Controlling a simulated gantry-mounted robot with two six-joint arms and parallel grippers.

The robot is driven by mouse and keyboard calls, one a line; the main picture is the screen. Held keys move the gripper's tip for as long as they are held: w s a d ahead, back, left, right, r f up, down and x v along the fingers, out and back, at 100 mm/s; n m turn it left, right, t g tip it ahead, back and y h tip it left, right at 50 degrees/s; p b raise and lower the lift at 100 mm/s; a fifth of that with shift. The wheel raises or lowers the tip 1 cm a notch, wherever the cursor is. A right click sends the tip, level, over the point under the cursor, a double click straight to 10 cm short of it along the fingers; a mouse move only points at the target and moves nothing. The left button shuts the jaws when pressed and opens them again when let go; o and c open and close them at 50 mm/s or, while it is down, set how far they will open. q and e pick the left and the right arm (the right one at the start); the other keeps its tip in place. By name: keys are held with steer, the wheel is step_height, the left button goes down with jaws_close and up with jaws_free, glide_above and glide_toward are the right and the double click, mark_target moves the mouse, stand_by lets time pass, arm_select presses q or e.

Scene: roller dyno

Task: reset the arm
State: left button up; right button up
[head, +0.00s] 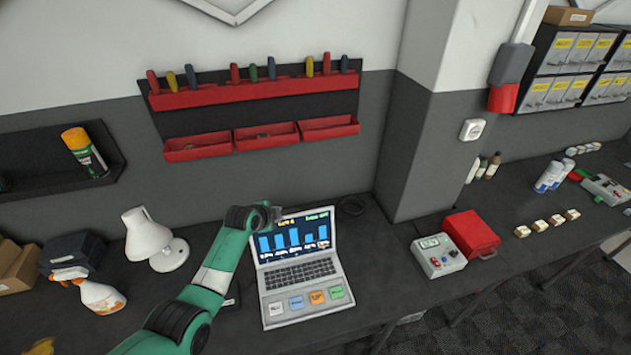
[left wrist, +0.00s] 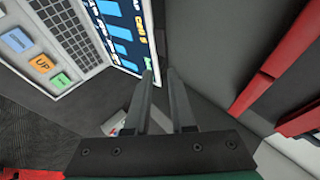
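My left arm, green and black, comes in from the lower left in the head view. Its gripper (head: 273,212) is at the upper left part of the laptop (head: 300,272), in front of the screen's top edge. In the left wrist view the two dark fingers (left wrist: 160,80) stand apart with nothing between them, so the gripper is open and empty. The laptop's screen (left wrist: 128,30) and keyboard (left wrist: 65,25) show at the upper left there. The screen shows blue bars, and coloured buttons sit below the keyboard. My right gripper is in neither view.
A white lamp (head: 150,238) and a spray bottle (head: 100,296) stand left of the arm. A red tool rack (head: 255,92) hangs on the wall behind. A grey meter box (head: 438,256) and a red case (head: 470,235) sit right of the laptop.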

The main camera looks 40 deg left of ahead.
arm_select(q)
steer(key=w+d+r+m+t+h, duration=0.1)
steer(key=w+d+r+t, duration=0.1)
steer(key=w+d+r, duration=0.35)
steer(key=w+d+r+m+t, duration=0.2)
steer(key=w+d+r, duration=0.1)
steer(key=d+r, duration=0.55)
steer(key=s+d+r+n+t+h, duration=0.1)
steer(key=d+r+t, duration=0.3)
steer(key=r, duration=0.6)
steer(key=s+d+r+t+h, duration=0.1)
steer(key=d+r+t, duration=0.1)
steer(key=d+r, duration=0.6)
steer(key=s+d+r+n+t+h, duration=0.1)
steer(key=s+d+r+t, duration=0.1)
steer(key=s+r, duration=0.35)
steer(key=s+d+r+n+t+h, duration=0.1)
steer(key=s+d+r+t, duration=0.1)
steer(key=r, duration=0.6)
steer(key=s+r+n+t, duration=0.5)
steer(key=s+r, duration=0.6)
steer(key=s, duration=0.5)
steer(key=n, duration=0.2)
steer(key=shift+d+n+h, duration=0.25)
steer(key=shift+n+h, duration=0.05)
steer(key=shift+h, duration=0.1)
